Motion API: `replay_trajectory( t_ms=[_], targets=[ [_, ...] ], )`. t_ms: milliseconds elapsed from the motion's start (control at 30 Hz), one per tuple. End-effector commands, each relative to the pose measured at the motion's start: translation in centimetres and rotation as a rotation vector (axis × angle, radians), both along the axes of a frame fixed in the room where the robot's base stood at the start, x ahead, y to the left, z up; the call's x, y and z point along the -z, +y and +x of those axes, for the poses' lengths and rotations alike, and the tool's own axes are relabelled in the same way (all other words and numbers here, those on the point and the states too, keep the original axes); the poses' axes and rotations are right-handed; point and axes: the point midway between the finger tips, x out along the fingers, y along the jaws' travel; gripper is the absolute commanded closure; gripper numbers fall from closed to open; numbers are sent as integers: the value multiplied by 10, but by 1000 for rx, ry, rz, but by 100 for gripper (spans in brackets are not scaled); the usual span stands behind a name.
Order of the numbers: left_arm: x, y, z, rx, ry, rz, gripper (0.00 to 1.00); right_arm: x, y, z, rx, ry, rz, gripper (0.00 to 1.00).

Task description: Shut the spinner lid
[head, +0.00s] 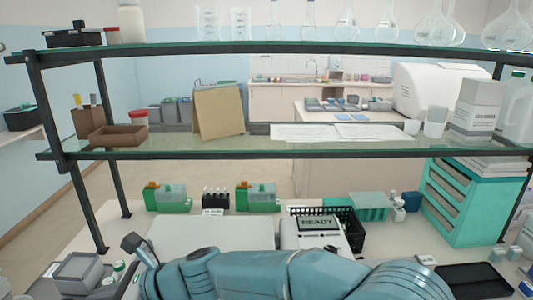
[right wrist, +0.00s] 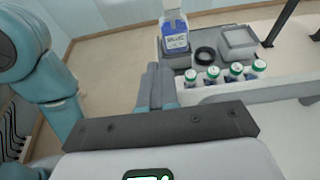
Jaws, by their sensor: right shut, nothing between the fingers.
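A white machine with a small screen reading READY (head: 318,223) stands on the bench at the middle. A broad flat white panel (head: 205,232) lies directly to its left. I take these to be the spinner and its lid, but my arm covers the front, and I cannot tell whether the lid is open or shut. My right gripper (right wrist: 157,88) shows in the right wrist view with its fingers together and nothing between them. It is near the row of green-capped bottles (right wrist: 208,77), apart from them. My left gripper is not in view.
A grey bin (head: 78,272) stands at the bench's left end. Green racks (head: 165,196) line the back, with a black basket (head: 345,225) beside the screen. A glass shelf (head: 350,143) crosses above the bench. A teal drawer unit (head: 470,200) stands at right.

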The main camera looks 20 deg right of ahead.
Motion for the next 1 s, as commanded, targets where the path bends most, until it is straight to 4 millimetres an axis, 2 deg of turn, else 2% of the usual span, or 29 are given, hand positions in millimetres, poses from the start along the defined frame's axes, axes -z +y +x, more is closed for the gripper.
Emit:
replay_trajectory(
  t_ms=[100, 300, 1000],
  targets=[
    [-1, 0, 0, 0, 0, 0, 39, 13, 3, 0, -1, 14, -38, 100],
    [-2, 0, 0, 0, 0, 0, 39, 23, 5, 1, 0, 21, -70, 100],
    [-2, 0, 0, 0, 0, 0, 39, 25, 4, 1, 0, 22, -74, 100]
  ],
)
